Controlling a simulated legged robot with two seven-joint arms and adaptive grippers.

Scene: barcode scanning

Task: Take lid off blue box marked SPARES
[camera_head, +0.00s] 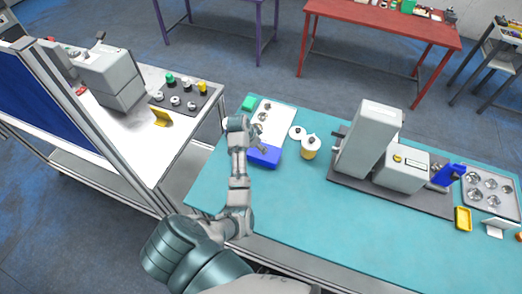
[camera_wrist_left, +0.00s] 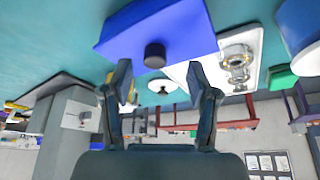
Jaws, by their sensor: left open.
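The blue box (camera_head: 264,157) sits on the teal table (camera_head: 300,210), near its left end. In the left wrist view the blue box (camera_wrist_left: 160,25) fills the top middle, with a dark round knob (camera_wrist_left: 155,54) on the side facing me. No SPARES marking is readable. My left gripper (camera_head: 259,146) is at the box in the head view. In the wrist view the left gripper (camera_wrist_left: 158,70) is open, its two fingers spread to either side of the knob's line. The knob appears just beyond the fingertips, with no contact visible. My right gripper is not in view.
A white tray with round metal parts (camera_head: 268,116) and a green block (camera_head: 248,103) lie behind the box. A yellow-and-white jar (camera_head: 310,149) and a white disc (camera_head: 297,132) stand to its right. A grey machine (camera_head: 368,140) stands farther right. The front of the table is clear.

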